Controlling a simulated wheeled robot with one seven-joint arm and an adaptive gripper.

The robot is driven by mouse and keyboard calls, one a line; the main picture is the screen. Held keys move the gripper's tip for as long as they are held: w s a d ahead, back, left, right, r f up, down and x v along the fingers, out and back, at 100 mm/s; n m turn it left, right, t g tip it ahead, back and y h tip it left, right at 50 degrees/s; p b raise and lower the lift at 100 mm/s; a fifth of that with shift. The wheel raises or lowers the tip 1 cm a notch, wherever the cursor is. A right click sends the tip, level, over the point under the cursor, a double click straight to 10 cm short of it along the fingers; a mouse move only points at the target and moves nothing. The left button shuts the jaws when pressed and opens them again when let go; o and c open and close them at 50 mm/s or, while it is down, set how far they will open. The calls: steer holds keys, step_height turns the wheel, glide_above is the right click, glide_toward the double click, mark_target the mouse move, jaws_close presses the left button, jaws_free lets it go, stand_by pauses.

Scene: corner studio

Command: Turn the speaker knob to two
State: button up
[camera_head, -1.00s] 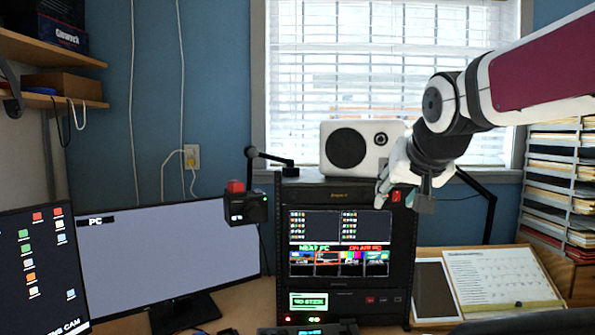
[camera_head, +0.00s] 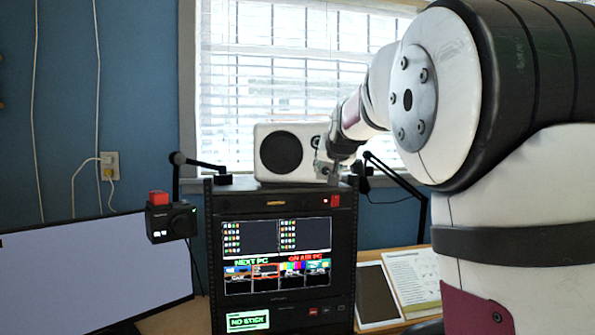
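The white speaker (camera_head: 281,154), with its large round black cone, stands upright on top of the black equipment rack. A small dark round part, which may be the knob (camera_head: 315,142), shows at the right of its front, close to my arm. My gripper (camera_head: 325,174) is at the speaker's lower right front corner, in front of it in the picture. The gripper is small and partly merged with the arm links, so I cannot tell whether it touches the speaker or how its fingers stand. The speaker's right side is hidden by my arm.
The rack (camera_head: 208,240) holds a lit screen. A small black device with a red top (camera_head: 170,220) hangs on an arm at its left. A monitor (camera_head: 80,275) stands at lower left. My arm fills the right side.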

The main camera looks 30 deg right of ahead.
mark_target(326, 171)
steer(key=shift+x, duration=2.2)
jaws_close()
